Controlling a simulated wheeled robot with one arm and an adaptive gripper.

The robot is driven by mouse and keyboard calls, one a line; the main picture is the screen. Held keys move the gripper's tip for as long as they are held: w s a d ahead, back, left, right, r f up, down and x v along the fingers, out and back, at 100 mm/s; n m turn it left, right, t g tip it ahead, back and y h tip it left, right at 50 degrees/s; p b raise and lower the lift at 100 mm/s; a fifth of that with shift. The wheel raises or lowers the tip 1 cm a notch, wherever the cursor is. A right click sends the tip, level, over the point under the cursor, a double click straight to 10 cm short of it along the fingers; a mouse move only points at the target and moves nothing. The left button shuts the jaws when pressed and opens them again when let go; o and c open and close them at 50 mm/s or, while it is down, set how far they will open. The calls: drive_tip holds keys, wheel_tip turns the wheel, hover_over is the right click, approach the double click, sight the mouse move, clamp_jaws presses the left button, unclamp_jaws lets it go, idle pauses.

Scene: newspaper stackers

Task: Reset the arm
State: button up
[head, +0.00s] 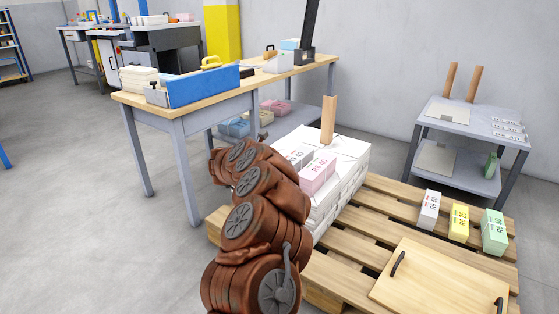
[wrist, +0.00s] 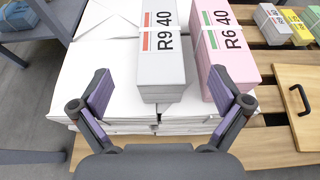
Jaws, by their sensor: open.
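My gripper (wrist: 165,103) is open and empty in the wrist view, with its two fingers spread wide over the white newspaper stack (wrist: 95,85). A grey-white block marked R9 40 (wrist: 160,70) and a pink block marked R6 40 (wrist: 228,55) lie on the stack, ahead of the fingers. In the head view, my reddish-brown arm reaches toward the stack, and the gripper itself is hidden behind it. The pink block (head: 318,174) shows beside the arm, with the grey-white block (head: 298,157) just behind it.
A wooden pallet (head: 375,226) bears the stack, a handled wooden board (head: 440,283), and white, yellow and green blocks (head: 459,222). A workbench (head: 180,112) with a blue tray stands behind at left. A grey cart (head: 470,119) stands at right. The floor at left is clear.

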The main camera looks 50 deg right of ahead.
drive_tip(key=shift+a+r, duration=0.25)
drive_tip(key=shift+a, duration=0.4)
